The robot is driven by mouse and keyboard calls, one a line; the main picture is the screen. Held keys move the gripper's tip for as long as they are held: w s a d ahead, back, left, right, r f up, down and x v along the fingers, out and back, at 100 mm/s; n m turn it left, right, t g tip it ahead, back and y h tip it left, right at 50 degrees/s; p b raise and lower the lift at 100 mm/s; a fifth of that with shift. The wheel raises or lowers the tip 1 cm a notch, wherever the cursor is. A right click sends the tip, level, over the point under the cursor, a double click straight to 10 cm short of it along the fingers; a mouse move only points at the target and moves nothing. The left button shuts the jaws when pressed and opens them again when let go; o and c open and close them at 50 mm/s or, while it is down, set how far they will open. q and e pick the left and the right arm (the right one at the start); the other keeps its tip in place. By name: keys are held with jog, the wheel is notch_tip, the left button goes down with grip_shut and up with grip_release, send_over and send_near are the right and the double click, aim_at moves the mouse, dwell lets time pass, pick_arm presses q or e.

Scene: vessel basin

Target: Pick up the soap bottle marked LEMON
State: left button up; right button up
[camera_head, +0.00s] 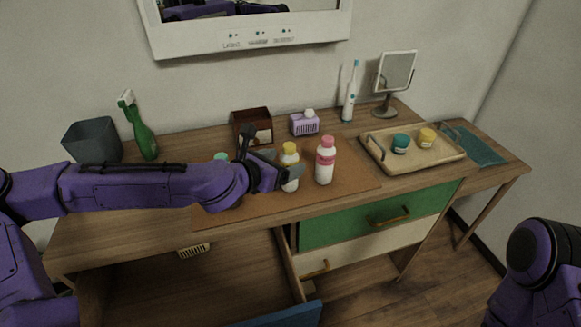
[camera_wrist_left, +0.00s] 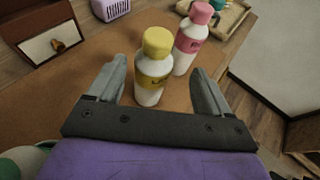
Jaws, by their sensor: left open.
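The yellow-capped white soap bottle (camera_head: 289,149) stands upright on the brown mat (camera_head: 350,180). In the left wrist view this bottle (camera_wrist_left: 154,68) has a yellow label with dark letters that look like the start of LEMON, partly turned away. My left gripper (camera_head: 276,174) is open, with one finger on each side of the bottle in the wrist view; I cannot tell whether either finger touches it. A pink-capped bottle (camera_head: 325,160) stands just right of it, also in the wrist view (camera_wrist_left: 192,37). A green-capped bottle (camera_head: 221,157) is mostly hidden behind my left arm. My right gripper is out of view.
A beige tray (camera_head: 440,158) with a teal jar (camera_head: 401,143) and a yellow jar (camera_head: 426,137) is at the right. Behind are a brown box (camera_head: 252,122), a purple holder (camera_head: 304,124), a toothbrush (camera_head: 349,95) and a mirror (camera_head: 396,72).

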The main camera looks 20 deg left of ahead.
aim_at(294, 157)
pick_arm(q)
jog(key=x, duration=0.4)
jog(key=a+p+x, duration=0.1)
jog(key=x, duration=0.1)
jog(key=shift+w+d+f, duration=0.15)
jog(key=shift+w+f, duration=0.1)
jog(key=shift+w, duration=0.1)
jog(key=shift+s+r, duration=0.2)
jog(key=shift+s, duration=0.05)
jog(key=shift+f, duration=0.1)
jog(key=c, duration=1)
jog(key=shift+c, duration=0.9)
